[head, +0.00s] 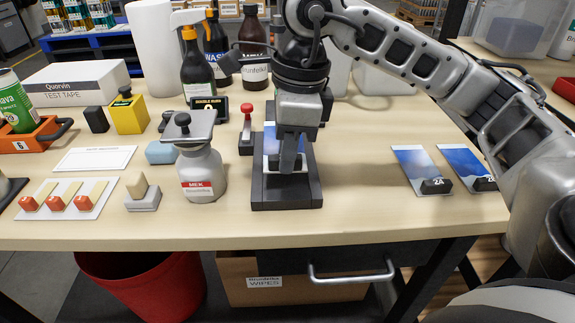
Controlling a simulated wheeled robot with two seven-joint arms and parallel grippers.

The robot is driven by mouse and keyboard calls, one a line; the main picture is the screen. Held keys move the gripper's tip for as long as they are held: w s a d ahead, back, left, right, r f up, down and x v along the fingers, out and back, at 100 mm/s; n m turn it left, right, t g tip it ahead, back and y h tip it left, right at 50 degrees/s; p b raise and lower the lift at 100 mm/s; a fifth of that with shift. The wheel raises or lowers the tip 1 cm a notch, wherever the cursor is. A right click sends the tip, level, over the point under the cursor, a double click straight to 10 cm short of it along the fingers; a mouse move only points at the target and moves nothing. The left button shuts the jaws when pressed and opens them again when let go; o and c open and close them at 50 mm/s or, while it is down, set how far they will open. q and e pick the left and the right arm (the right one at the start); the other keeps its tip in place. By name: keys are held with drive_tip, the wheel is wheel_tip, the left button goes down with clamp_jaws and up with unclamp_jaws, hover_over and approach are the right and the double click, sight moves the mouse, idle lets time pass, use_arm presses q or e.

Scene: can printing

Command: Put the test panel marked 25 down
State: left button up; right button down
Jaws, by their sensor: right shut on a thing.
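My right gripper (291,165) reaches down over a black stand (287,200) and is shut on a blue and white test panel (270,150). The panel is at the stand, largely covered by the gripper. Its number is hidden, so I cannot read whether it is 25. I cannot tell whether it rests fully on the stand. Two similar panels lie side by side on the table to the right: one marked 24 (410,165) and another (462,163) whose number is hard to read. My left gripper is out of view.
A metal MEK can (202,177) stands just left of the stand, with a red-knobbed tool (247,133) behind it. Bottles and a white roll (155,50) stand at the back. A sheet with orange-tipped pieces (67,198) lies left. Table between stand and right panels is clear.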

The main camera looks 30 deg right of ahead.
wheel_tip(320, 180, down, 3)
drive_tip(key=shift+w+d+f, duration=0.1)
drive_tip(key=shift+f, duration=0.1)
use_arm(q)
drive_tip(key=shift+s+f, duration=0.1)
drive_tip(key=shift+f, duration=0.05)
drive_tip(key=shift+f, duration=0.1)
use_arm(e)
drive_tip(key=shift+f, duration=0.3)
drive_tip(key=c, duration=1.4)
unclamp_jaws()
drive_tip(key=shift+r, duration=0.5)
use_arm(q)
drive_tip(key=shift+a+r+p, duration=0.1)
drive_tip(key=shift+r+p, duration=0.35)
drive_tip(key=shift+p, duration=0.3)
use_arm(e)
drive_tip(key=r, duration=0.7)
drive_tip(key=d+r, duration=0.1)
drive_tip(key=r, duration=0.3)
drive_tip(key=shift+s+d+r, duration=0.1)
drive_tip(key=shift+s+r, duration=0.2)
drive_tip(key=shift+s, duration=0.1)
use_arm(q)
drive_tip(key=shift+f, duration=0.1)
